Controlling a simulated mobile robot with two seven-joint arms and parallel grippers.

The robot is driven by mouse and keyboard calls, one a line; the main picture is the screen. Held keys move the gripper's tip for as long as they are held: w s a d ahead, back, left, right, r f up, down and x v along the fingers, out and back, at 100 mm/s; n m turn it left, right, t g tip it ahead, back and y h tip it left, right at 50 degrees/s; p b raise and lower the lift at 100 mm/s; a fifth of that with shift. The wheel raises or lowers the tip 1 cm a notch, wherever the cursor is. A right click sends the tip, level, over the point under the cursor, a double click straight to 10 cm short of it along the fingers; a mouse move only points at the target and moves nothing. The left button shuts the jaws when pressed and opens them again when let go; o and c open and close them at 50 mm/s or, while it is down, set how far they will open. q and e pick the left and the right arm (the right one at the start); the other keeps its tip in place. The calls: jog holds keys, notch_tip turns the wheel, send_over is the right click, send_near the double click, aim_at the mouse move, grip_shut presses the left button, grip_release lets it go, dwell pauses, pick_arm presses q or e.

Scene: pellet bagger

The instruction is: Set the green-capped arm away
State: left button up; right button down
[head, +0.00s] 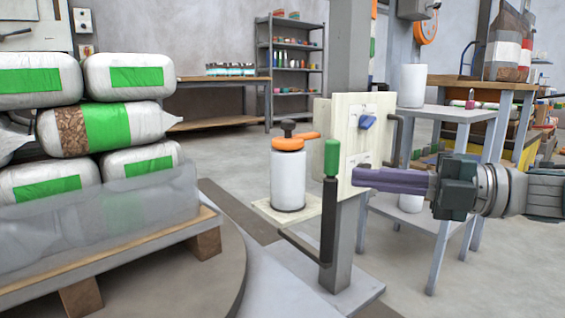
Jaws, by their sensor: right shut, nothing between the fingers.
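The green-capped arm is a dark upright bar with a green cap (331,158), rising from a dark link low on the grey post. It stands upright in front of the cream panel (345,125). My right gripper (358,178) comes in from the right, its purple fingers shut and empty. Its fingertips point left and appear a short way right of the upright bar; I cannot tell the depth between them. My left gripper is not in view.
A white canister with an orange lid (288,180) stands on a small shelf left of the bar. Stacked pellet bags (105,130) on a pallet fill the left. A grey side table (455,114) stands behind my right gripper. Open floor (400,275) lies at the lower right.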

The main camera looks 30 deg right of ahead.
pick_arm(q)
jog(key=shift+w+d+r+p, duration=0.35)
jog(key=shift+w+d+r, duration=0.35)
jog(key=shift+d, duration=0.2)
pick_arm(e)
jog(key=s+d, duration=0.2)
jog(key=d, duration=0.4)
jog(key=shift+s+r, duration=0.35)
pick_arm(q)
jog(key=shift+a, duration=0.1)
